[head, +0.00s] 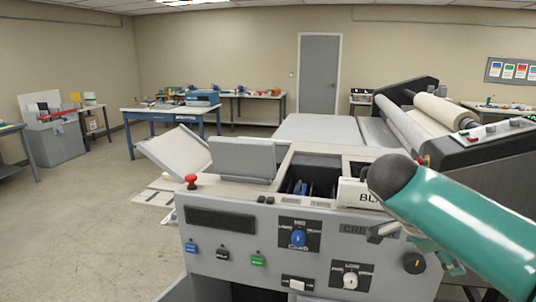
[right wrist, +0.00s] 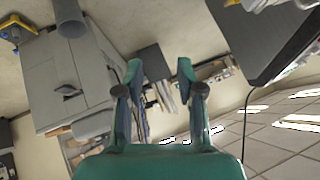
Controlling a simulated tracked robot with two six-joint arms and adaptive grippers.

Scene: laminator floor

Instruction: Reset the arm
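My right arm (head: 460,225), teal with a dark rounded joint, reaches in from the right in front of the machine's control panel (head: 225,265). In the right wrist view my right gripper (right wrist: 160,72) has its two teal fingers apart, with nothing held between them. In the head view its fingers are mostly hidden or hard to make out near the panel's right side. My left gripper is in neither view.
A roller machine (head: 485,150) stands behind my right arm. Open floor (head: 75,225) lies to the left. A blue table (head: 150,114) stands farther back.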

